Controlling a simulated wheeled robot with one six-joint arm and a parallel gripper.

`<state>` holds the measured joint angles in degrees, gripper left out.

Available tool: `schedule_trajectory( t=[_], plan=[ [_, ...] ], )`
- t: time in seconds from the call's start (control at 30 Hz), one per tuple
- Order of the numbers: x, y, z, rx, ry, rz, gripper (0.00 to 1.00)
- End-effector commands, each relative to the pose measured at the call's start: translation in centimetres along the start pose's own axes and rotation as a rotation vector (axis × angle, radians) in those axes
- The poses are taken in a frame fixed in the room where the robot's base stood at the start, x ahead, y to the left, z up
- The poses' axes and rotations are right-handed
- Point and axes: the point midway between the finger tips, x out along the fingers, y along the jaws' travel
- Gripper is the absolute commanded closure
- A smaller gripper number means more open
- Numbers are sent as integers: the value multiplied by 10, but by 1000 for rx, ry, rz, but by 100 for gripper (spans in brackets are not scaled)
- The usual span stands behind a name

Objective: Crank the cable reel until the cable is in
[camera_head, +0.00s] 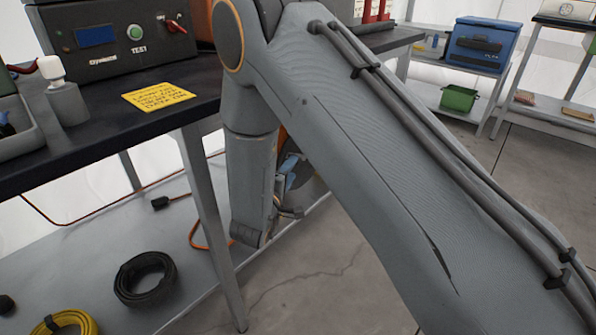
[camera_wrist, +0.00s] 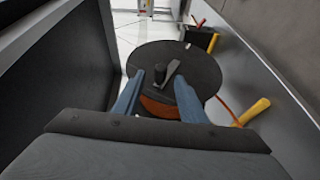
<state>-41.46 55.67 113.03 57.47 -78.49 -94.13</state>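The cable reel shows in the wrist view as a round black disc (camera_wrist: 205,72) with a crank (camera_wrist: 172,70) and a dark knob (camera_wrist: 159,74) on its face. Orange cable (camera_wrist: 158,107) shows below the crank, between my fingers. My gripper (camera_wrist: 159,76) has its two blue fingers apart, one on each side of the knob, with visible gaps; I cannot tell how deep they reach. In the head view the reel (camera_head: 309,183) is mostly hidden behind my arm. Loose orange cable (camera_head: 197,236) lies on the lower shelf, and a black plug (camera_head: 160,203) lies at the left.
A dark bench top (camera_head: 110,125) stands over the lower shelf (camera_head: 195,285), with a metal leg (camera_head: 212,220) near my arm. A black coil (camera_head: 146,279) and a yellow coil (camera_head: 65,323) lie on the shelf. A yellow handle (camera_wrist: 252,112) is right of the reel.

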Motion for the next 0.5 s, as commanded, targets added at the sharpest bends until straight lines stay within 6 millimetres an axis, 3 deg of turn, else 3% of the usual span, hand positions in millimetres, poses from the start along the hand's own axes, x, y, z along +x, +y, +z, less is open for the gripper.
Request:
schedule_trajectory(
  t=[0.17,0.5],
  plan=[
    [4,-6,-1,-38,-12,36,62],
    [54,-4,0,-37,-13,36,62]
  ],
)
